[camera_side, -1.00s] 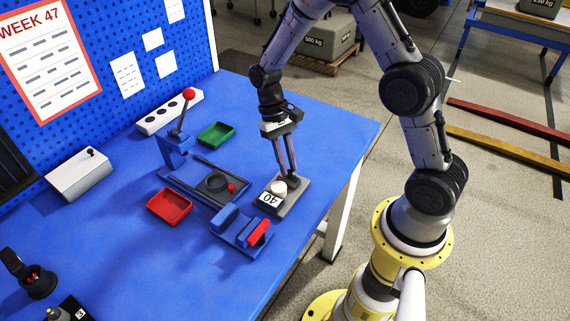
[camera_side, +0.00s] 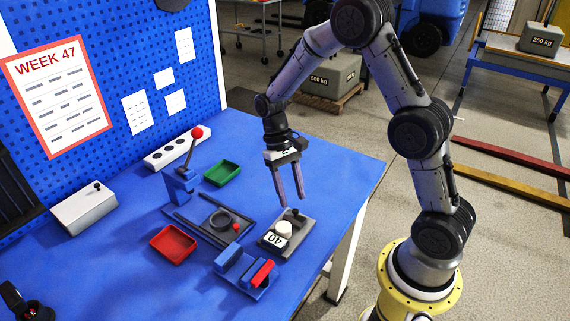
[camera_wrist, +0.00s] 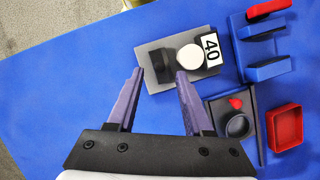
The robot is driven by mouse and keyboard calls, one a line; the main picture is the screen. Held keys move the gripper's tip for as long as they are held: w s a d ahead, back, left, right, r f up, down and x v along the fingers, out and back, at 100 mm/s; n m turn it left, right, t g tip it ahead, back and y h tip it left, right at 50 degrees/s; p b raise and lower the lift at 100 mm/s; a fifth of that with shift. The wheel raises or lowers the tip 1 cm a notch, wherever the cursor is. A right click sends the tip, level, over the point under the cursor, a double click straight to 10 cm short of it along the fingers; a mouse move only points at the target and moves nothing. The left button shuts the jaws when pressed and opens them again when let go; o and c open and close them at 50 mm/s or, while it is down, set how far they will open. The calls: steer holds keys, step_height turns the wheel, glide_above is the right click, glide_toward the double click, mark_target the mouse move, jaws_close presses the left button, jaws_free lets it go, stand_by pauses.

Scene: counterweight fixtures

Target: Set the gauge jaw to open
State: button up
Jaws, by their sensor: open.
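My gripper (camera_side: 291,204) is open and empty, its two purple fingers pointing down just above the grey plate (camera_side: 268,246). Beside the plate is a blue two-block fixture (camera_side: 229,258) with a red bar (camera_side: 262,273). I cannot tell which part is the gauge jaw.
The right table edge is clear.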

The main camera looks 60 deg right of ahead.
steer(key=v, duration=1.1)
steer(key=shift+w+r, duration=0.1)
steer(key=s+a+r+n+t+h, duration=0.15)
steer(key=s+a+r+t, duration=0.3)
steer(key=s+r, duration=0.75)
steer(key=s+f+n+t, duration=0.3)
steer(key=s+t, duration=0.2)
steer(key=s, duration=0.4)
steer(key=shift+f, duration=0.3)
